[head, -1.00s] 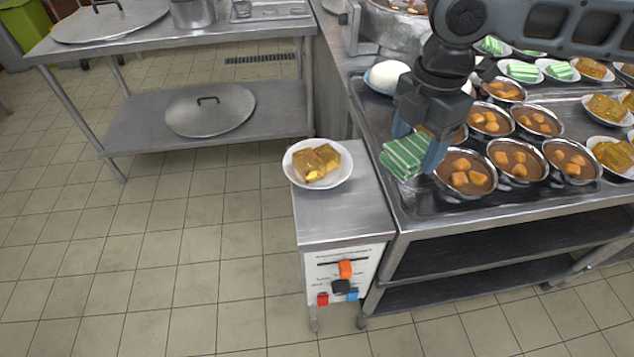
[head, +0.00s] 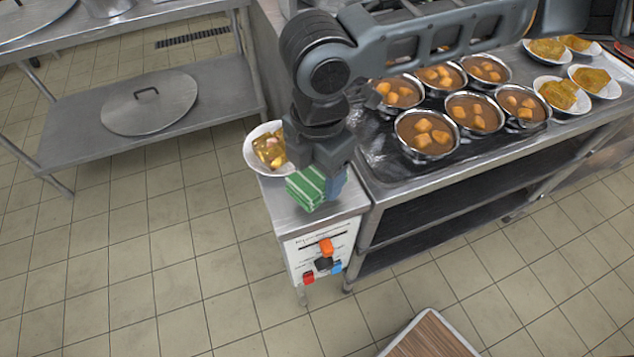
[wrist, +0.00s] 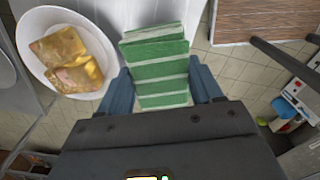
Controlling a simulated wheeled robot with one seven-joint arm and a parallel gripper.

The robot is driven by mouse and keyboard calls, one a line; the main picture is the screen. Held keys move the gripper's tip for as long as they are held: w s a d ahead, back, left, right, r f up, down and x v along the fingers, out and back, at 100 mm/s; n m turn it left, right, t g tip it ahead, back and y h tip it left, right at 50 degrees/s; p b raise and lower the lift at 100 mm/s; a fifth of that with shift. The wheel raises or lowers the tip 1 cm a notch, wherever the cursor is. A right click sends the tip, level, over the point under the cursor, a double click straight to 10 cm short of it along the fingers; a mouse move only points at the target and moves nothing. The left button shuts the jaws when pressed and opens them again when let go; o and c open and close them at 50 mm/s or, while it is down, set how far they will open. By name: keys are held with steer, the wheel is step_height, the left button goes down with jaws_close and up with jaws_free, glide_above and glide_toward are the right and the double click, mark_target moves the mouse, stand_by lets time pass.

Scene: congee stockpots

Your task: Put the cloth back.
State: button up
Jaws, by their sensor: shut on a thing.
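The cloth (head: 306,187) is a folded green piece with white stripes. My gripper (wrist: 162,88) is shut on it, with one blue finger on each side in the wrist view. In the head view my gripper (head: 322,183) holds the cloth over the top of the small steel cabinet (head: 345,203), in front of a white plate (head: 252,160) with brown-yellow pieces. In the wrist view the cloth (wrist: 160,62) is just right of that plate (wrist: 33,68). Whether the cloth touches the cabinet top cannot be told.
The counter to the right holds several metal bowls of brown stew (head: 425,135) and plates of yellow pieces (head: 565,95). A brown wood-patterned top (head: 432,338) is at the bottom. A low steel shelf with a round lid (head: 148,103) stands left. Tiled floor is open at left.

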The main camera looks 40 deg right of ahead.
mark_target(317, 188)
steer(key=shift+a+f, duration=0.15)
steer(key=shift+f, duration=1.9)
steer(key=shift+f, duration=0.15)
steer(key=o, duration=1.1)
step_height(317, 188, up, 12)
steer(key=shift+r, duration=0.15)
